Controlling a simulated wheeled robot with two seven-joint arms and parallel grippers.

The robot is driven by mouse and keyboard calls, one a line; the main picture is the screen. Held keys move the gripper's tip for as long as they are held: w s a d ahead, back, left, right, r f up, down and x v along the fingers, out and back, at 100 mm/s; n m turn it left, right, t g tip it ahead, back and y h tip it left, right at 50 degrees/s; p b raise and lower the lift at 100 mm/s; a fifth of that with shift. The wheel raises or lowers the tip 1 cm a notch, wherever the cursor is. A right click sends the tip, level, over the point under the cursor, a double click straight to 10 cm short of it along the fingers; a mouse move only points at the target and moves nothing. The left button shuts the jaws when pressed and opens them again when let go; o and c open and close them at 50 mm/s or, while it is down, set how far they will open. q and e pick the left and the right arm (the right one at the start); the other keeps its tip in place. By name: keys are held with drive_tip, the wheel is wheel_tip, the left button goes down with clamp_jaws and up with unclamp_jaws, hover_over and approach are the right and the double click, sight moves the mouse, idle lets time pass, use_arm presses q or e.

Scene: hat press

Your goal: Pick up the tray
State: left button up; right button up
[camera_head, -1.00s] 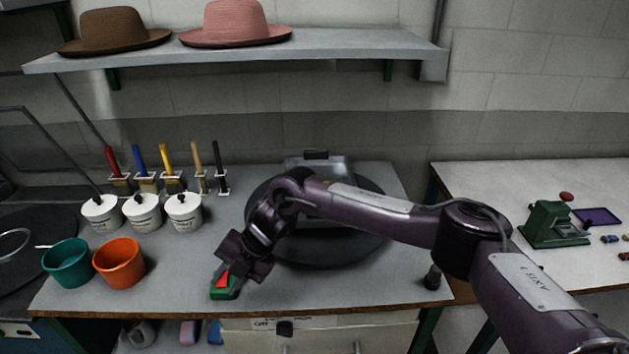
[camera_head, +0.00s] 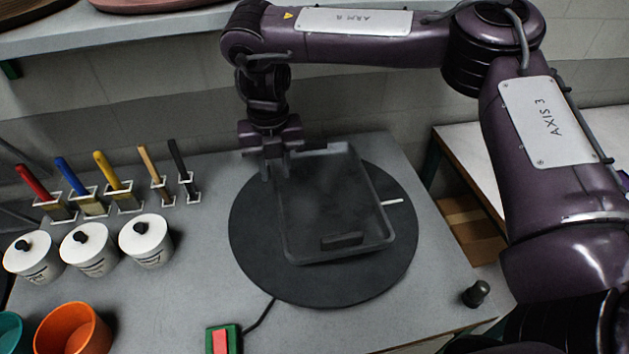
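The tray (camera_head: 335,225) is dark grey, rectangular and shallow, with a raised rim and a small dark handle-like block near its front edge. It lies on a round black disc (camera_head: 255,262) on the grey table. My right gripper (camera_head: 275,170) points down at the tray's far left corner, with its fingers close to the rim. Whether the fingers touch or clasp the rim, I cannot tell. My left gripper is not in view.
Three white lidded pots (camera_head: 90,250) and several upright coloured-handled tools (camera_head: 115,185) stand at left. An orange pot (camera_head: 72,328) is at front left. A green box with a red button (camera_head: 220,340) is at front. A dark knob (camera_head: 476,293) stands at right.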

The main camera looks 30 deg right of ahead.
drive_tip(key=f, duration=0.1)
drive_tip(key=s+f+p, duration=0.1)
drive_tip(key=shift+f, duration=0.3)
wheel_tip(320, 180, down, 3)
drive_tip(key=shift+w+r+p, duration=0.1)
drive_tip(key=shift+r+p, duration=0.1)
drive_tip(key=shift+p, duration=0.55)
drive_tip(key=shift+a+f, duration=0.1)
drive_tip(key=shift+f, duration=0.85)
drive_tip(key=shift+w, duration=0.1)
drive_tip(key=c, duration=0.6)
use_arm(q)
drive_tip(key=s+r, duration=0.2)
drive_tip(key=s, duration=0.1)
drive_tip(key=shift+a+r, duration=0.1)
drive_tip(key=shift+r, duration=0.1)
use_arm(e)
clamp_jaws()
